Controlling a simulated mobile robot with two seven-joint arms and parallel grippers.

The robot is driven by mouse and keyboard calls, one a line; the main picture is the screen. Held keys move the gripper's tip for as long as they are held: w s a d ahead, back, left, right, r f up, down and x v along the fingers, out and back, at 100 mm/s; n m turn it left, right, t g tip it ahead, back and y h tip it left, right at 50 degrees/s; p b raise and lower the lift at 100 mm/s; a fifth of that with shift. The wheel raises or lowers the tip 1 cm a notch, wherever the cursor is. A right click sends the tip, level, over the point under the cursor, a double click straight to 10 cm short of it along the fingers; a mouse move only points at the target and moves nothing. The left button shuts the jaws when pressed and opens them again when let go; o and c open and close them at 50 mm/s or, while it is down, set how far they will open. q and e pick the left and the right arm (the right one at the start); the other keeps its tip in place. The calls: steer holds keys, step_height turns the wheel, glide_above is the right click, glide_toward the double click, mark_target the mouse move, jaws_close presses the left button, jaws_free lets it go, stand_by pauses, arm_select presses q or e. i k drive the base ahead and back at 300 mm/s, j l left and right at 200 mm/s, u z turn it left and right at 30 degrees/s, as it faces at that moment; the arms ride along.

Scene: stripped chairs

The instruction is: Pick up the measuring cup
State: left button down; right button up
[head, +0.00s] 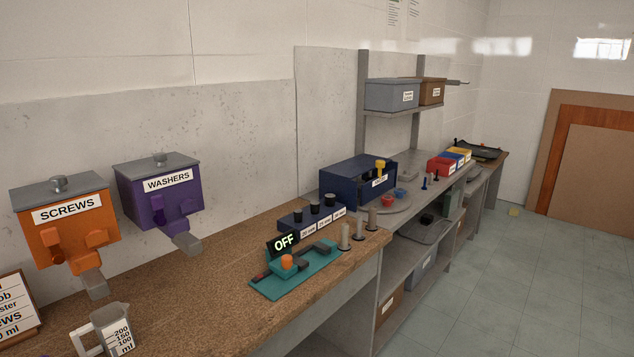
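The measuring cup (115,333) is a clear or pale grey jug with dark level marks reading 200, 150 and 100. It stands upright on the brown workbench at the bottom left of the head view, its handle on the left side. Its base is cut off by the lower edge of the picture. It stands just in front of and below the spout of the orange SCREWS dispenser (66,221). Neither of my grippers is in view.
A purple WASHERS dispenser (158,193) hangs on the wall. A sign (15,306) stands left of the cup. A teal mat (290,287) with an OFF display lies farther right on the bench (190,310). Open floor (500,270) lies to the right.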

mark_target(111, 323)
steer(key=u, duration=1.25)
